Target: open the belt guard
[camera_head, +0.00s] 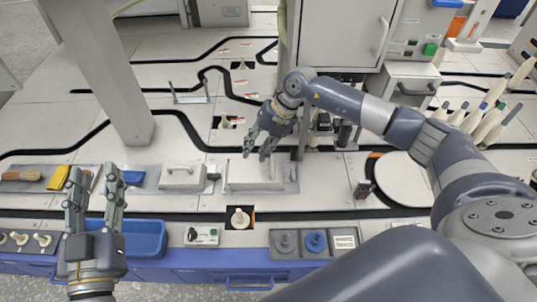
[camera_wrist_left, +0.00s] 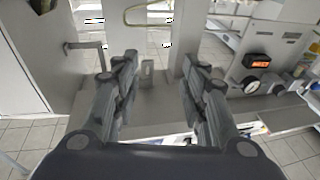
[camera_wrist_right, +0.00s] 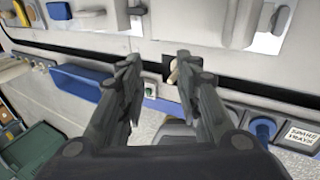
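No part is labelled as the belt guard, so I cannot tell for certain which one it is. A pale grey box-like cover (camera_head: 255,171) sits on a plate on the bench, and it shows at the top of the right wrist view (camera_wrist_right: 232,22). Left of it is a low grey cover with a bar handle (camera_head: 183,178). My right gripper (camera_head: 258,149) is open and empty, above and at the back of the first cover. My left gripper (camera_head: 96,172) is open and empty above the front left of the bench, near the blue tray (camera_head: 140,240).
A grey post (camera_head: 110,75) stands between the arms. A cabinet (camera_head: 340,35) with a handle stands behind my right arm. Along the front are a switch box (camera_head: 201,236), knobs (camera_head: 316,240) and a bobbin (camera_head: 240,218). A white round disc (camera_head: 402,180) lies right.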

